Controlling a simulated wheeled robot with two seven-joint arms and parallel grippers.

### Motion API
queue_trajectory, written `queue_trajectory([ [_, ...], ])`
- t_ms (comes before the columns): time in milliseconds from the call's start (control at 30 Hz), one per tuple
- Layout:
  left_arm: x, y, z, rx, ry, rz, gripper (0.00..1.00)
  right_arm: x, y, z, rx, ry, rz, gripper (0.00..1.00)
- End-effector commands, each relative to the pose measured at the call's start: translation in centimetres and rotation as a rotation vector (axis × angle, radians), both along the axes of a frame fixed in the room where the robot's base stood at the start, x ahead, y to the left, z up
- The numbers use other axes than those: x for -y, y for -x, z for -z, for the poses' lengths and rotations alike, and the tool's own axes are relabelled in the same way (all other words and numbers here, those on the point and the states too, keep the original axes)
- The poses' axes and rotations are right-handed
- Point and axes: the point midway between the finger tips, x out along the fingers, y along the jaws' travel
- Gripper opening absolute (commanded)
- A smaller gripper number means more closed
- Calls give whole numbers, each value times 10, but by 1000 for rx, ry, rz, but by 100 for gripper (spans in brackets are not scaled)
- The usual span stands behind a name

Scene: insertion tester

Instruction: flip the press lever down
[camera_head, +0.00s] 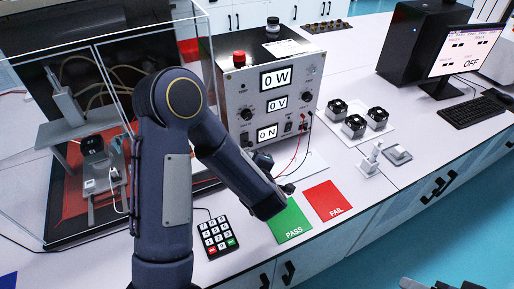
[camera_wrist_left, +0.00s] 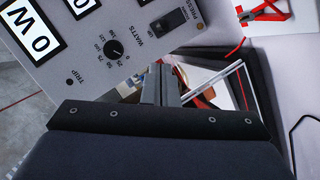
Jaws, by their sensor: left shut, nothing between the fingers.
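The grey tester box (camera_head: 272,85) has a front panel with W, V and N displays and small switches low on its right side. The switch labelled PRESS (camera_wrist_left: 172,21) shows in the left wrist view, near the panel's edge; I cannot tell whether its lever is up or down. My left gripper (camera_wrist_left: 161,72) is shut and empty. Its fingers point toward the lower part of the panel, apart from the PRESS switch in the picture. In the head view my left forearm hides most of this gripper. A grey part at the bottom right edge may be my right gripper (camera_head: 432,284).
A clear enclosure with a press (camera_head: 72,110) stands at the left. A keypad (camera_head: 217,236), green PASS card (camera_head: 289,222) and red FAIL card (camera_head: 328,200) lie in front. Several dark parts (camera_head: 354,126) and a monitor (camera_head: 466,50) stand to the right. Thin leads hang by the panel.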

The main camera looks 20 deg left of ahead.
Motion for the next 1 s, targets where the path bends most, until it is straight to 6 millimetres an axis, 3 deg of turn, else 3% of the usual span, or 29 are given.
queue_trajectory([
  [533,-5,-3,5,4,-13,-22,0,0,0,0,0,0,0,59],
  [1000,-48,-61,30,4,-13,-24,0,0,0,-2,0,0,0,59],
])
